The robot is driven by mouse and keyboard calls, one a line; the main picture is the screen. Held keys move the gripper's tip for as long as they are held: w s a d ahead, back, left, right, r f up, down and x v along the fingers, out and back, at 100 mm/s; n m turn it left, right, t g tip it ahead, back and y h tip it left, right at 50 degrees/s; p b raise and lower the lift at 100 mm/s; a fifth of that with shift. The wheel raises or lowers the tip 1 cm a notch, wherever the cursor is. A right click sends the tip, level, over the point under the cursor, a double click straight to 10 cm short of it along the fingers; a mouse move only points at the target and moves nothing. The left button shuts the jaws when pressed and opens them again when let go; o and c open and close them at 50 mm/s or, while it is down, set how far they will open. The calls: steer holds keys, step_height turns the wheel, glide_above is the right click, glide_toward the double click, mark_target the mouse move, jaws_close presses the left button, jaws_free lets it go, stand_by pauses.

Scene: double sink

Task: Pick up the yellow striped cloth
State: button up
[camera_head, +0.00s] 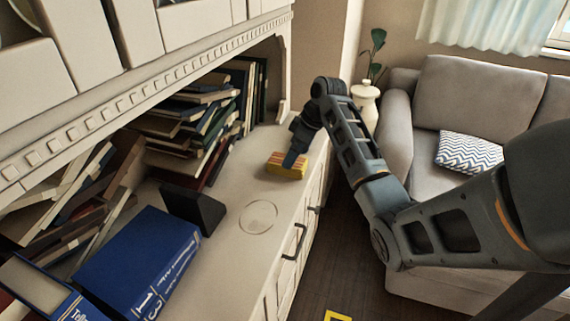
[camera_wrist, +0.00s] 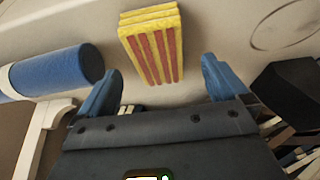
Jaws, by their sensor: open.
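The yellow striped cloth (camera_head: 287,164) lies as a folded block on the cabinet top, near its front edge. In the wrist view the cloth (camera_wrist: 153,45) shows red stripes and stacked layers, just beyond and between my fingertips. My gripper (camera_head: 293,158) is at the cloth in the head view and partly covers it. In the wrist view my gripper (camera_wrist: 158,82) is open, with one blue finger on each side. No part of the cloth is clearly clamped, and I cannot tell if a finger touches it.
A black wedge-shaped object (camera_head: 193,207) and a large blue book (camera_head: 140,265) lie nearer. A sofa (camera_head: 455,100) stands to the right.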

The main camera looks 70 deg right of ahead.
steer(key=shift+x, duration=2.25)
steer(key=shift+w+d, duration=0.1)
steer(key=shift+d, duration=0.05)
steer(key=shift+r, duration=0.1)
steer(key=c, duration=1.1)
steer(key=shift+r, duration=0.5)
step_height(320, 180, up, 3)
steer(key=shift+f, duration=0.15)
steer(key=s+d+r+b, duration=0.1)
steer(key=s+d+r, duration=0.4)
steer(key=s, duration=0.5)
step_height(320, 180, up, 2)
steer(key=shift+d+r+b, duration=0.15)
steer(key=shift+d+b, duration=0.25)
steer(key=shift+s, duration=0.1)
